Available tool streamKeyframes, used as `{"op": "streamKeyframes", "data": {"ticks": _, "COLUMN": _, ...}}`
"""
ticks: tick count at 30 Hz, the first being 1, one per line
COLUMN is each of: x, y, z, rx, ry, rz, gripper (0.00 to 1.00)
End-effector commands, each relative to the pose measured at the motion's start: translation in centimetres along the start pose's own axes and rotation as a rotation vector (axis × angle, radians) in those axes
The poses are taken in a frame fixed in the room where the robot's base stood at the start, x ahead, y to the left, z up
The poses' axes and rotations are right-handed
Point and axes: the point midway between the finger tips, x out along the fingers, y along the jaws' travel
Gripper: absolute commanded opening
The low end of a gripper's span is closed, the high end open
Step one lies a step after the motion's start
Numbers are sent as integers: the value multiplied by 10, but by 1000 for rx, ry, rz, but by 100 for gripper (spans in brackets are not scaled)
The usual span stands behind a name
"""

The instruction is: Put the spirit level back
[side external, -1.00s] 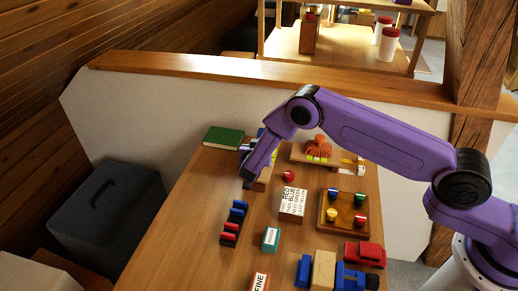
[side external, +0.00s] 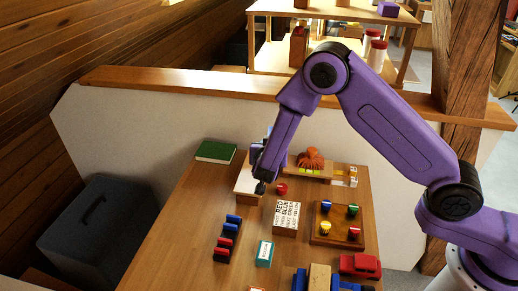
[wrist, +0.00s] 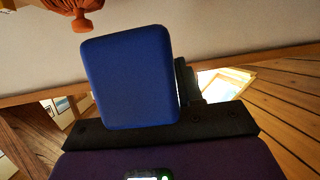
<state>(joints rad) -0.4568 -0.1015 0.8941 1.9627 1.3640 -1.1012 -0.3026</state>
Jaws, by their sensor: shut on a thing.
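My gripper (side external: 262,184) is at the far left part of the table, low beside a pale flat-topped block (side external: 246,181). In the wrist view a large blue, rounded block-like thing (wrist: 130,78) fills the middle, held in my gripper and seen end-on. I cannot tell from this end whether it is the spirit level. A dark finger (wrist: 185,82) shows beside it. A wooden piece with yellow-green marks (side external: 309,171) lies at the back, under an orange lobed object (side external: 310,158). In the side view my arm hides most of what I hold.
A green book (side external: 215,150) lies at the back left. A red knob (side external: 281,189), a lettered block (side external: 286,217), a board with coloured pegs (side external: 337,226), a red toy car (side external: 360,265) and a row of blue and red pieces (side external: 228,237) stand nearby. Bare table (side external: 193,215) shows at left.

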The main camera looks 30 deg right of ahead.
Motion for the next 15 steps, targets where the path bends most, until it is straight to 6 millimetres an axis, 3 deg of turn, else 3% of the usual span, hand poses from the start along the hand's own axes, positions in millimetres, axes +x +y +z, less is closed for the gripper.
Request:
{"op": "streamKeyframes", "data": {"ticks": 6, "x": -26, "y": 26, "z": -6, "rx": -1, "ry": 1, "rz": -3, "gripper": 0}}
{"op": "streamKeyframes", "data": {"ticks": 15, "x": -41, "y": 45, "z": -10, "rx": -1, "ry": 2, "rz": -2, "gripper": 0}}
